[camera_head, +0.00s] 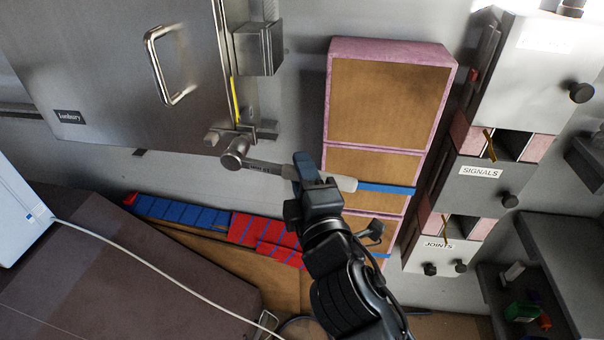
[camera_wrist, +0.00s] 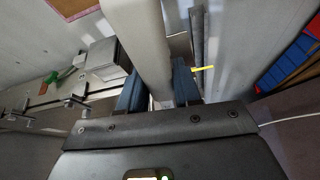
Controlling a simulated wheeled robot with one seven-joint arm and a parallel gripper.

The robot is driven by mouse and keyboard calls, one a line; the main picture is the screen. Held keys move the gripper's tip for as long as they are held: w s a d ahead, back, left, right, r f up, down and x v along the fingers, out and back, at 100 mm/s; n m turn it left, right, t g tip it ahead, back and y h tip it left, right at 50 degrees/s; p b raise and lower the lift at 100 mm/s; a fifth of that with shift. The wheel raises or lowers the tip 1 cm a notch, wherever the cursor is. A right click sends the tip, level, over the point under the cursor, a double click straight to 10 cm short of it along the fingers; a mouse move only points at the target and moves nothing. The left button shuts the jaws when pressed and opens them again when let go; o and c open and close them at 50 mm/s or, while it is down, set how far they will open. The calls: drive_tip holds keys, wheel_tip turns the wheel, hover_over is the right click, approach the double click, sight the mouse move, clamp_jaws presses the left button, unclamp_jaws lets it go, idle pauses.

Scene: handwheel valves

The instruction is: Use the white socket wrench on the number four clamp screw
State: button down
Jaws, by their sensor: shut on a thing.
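My gripper (camera_head: 310,172) is shut on the handle of the white socket wrench (camera_head: 269,167). In the wrist view, the pale handle (camera_wrist: 146,45) lies between the two blue fingers. The wrench lies nearly level in the head view, its pale grip end to the right and its grey socket head (camera_head: 235,156) to the left. The socket head is just below a metal clamp (camera_head: 228,135) at the lower right corner of the steel door. I cannot tell whether they touch. No screw number is readable.
The steel door (camera_head: 110,70) has a handle (camera_head: 168,65) and a yellow strip (camera_head: 236,100) at its right edge. A pink-edged brown panel (camera_head: 388,105) stands behind my gripper. Blue and red blocks (camera_head: 185,212) lie below left. A white cable (camera_head: 140,257) crosses the brown surface.

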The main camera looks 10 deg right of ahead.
drive_tip(key=shift+w+d+r+p, duration=0.1)
drive_tip(key=shift+w+d+p, duration=0.2)
drive_tip(key=shift+w, duration=0.3)
drive_tip(key=shift+a+f+b, duration=0.1)
drive_tip(key=shift+f+b, duration=0.2)
drive_tip(key=shift+b, duration=0.3)
drive_tip(key=shift+w+a+f+m+t+b, duration=0.15)
drive_tip(key=shift+f+m+b, duration=0.3)
drive_tip(key=shift+b, duration=0.9)
drive_tip(key=shift+s+a+f+m+t+b, duration=0.1)
drive_tip(key=shift+f+m+t+b, duration=0.2)
drive_tip(key=shift+b, duration=1)
drive_tip(key=shift+w+a+f+m+t+b, duration=0.1)
drive_tip(key=shift+f+m+b, duration=0.4)
drive_tip(key=shift+b, duration=0.85)
drive_tip(key=shift+d+r+n+g+p, duration=0.2)
drive_tip(key=shift+r+n+p, duration=0.45)
drive_tip(key=shift+p, duration=1.45)
drive_tip(key=shift+d+r+n+g+p, duration=0.25)
drive_tip(key=shift+r+p, duration=0.4)
drive_tip(key=shift+p, duration=1.35)
drive_tip(key=c, duration=1.3)
unclamp_jaws()
drive_tip(key=shift+a, duration=0.1)
drive_tip(key=shift+c, duration=0.2)
clamp_jaws()
